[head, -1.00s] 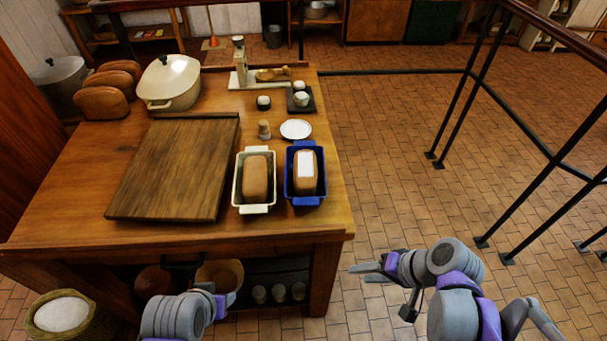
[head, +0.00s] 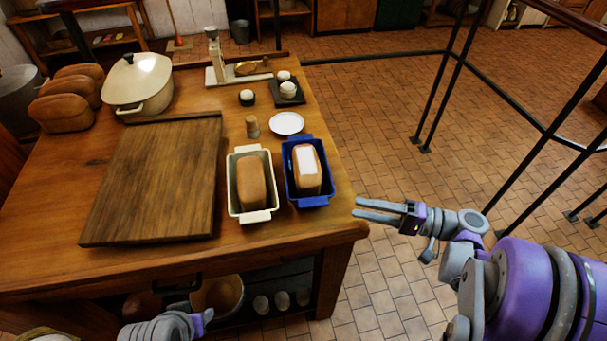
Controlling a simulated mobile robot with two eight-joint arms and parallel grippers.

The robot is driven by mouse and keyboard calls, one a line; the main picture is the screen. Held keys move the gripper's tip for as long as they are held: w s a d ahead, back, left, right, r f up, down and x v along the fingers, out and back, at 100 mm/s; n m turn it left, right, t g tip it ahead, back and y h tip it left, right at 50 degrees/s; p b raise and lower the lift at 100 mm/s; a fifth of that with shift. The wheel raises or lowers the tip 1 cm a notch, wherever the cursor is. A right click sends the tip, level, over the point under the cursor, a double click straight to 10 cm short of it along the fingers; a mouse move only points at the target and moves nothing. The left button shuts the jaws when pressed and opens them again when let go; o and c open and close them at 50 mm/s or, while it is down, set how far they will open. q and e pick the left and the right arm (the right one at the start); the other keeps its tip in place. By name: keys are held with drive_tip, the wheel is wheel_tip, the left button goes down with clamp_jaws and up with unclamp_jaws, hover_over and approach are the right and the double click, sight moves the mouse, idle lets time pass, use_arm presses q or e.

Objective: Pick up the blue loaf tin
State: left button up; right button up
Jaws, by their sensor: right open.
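The blue loaf tin (head: 313,201) stands on the wooden table near its right edge. A loaf (head: 306,173) with a white patch on top sits in it. My right gripper (head: 357,208) is open and empty, just off the table's right edge, to the right of the tin and pointing left toward it. A gap shows between the fingertips and the tin. My left arm shows at the bottom left, in front of the table; a gripper part (head: 193,318) shows there, but its fingers cannot be made out.
A cream loaf tin (head: 257,216) with a loaf stands close beside the blue tin on the left. A white saucer (head: 287,123) and a small wooden shaker (head: 252,127) are behind. A large cutting board (head: 155,180) lies left. Black railings (head: 463,70) stand on the right; tiled floor between is clear.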

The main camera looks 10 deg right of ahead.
drive_tip(key=x, duration=0.8)
drive_tip(key=shift+a, duration=0.15)
clamp_jaws()
drive_tip(key=shift+r, duration=0.1)
idle(1.1)
